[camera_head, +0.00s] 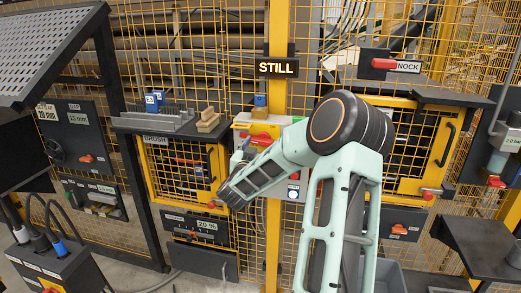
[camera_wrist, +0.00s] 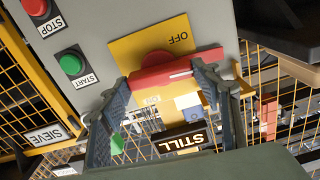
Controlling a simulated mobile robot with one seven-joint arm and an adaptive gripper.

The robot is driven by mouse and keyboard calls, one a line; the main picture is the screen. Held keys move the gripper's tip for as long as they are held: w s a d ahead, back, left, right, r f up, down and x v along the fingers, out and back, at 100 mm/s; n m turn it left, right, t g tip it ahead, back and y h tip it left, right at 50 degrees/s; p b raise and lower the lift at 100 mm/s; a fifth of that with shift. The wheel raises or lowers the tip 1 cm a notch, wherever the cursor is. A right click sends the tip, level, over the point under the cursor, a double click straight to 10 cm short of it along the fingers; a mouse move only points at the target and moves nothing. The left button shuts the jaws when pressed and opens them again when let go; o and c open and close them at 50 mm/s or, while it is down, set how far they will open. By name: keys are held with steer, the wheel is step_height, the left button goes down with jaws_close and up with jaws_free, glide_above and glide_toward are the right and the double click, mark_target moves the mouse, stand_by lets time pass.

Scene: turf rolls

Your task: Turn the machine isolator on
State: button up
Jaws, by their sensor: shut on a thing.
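The machine isolator has a red rotary handle (camera_wrist: 160,76) on a yellow plate (camera_wrist: 128,50) marked OFF. It is on a grey control panel (camera_wrist: 95,20). In the head view my gripper (camera_head: 241,158) is at the panel by the yellow post, and my arm partly covers the panel.
A red STOP button (camera_wrist: 36,6) and a green START button (camera_wrist: 71,64) sit beside the isolator. A STILL sign (camera_head: 277,67) hangs on the post above. A shelf (camera_head: 165,128) with blocks is to the left. Yellow mesh fencing surrounds the panel.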

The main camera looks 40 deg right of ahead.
steer(key=shift+a+f+b, duration=0.1)
steer(key=shift+f+b, duration=0.05)
steer(key=shift+b, duration=0.3)
steer(key=m+b, duration=0.3)
steer(key=b, duration=0.3)
steer(key=shift+m, duration=0.4)
steer(key=m+b, duration=0.4)
steer(key=b, duration=0.2)
steer(key=shift+f+m, duration=0.15)
steer(key=shift+m, duration=0.15)
steer(key=m+b, duration=0.4)
steer(key=b, duration=0.1)
steer(key=shift+b, duration=0.35)
steer(key=m+b, duration=0.4)
steer(key=shift+r, duration=0.2)
steer(key=shift+m, duration=0.5)
steer(key=o, duration=1.2)
steer(key=shift+c, duration=0.2)
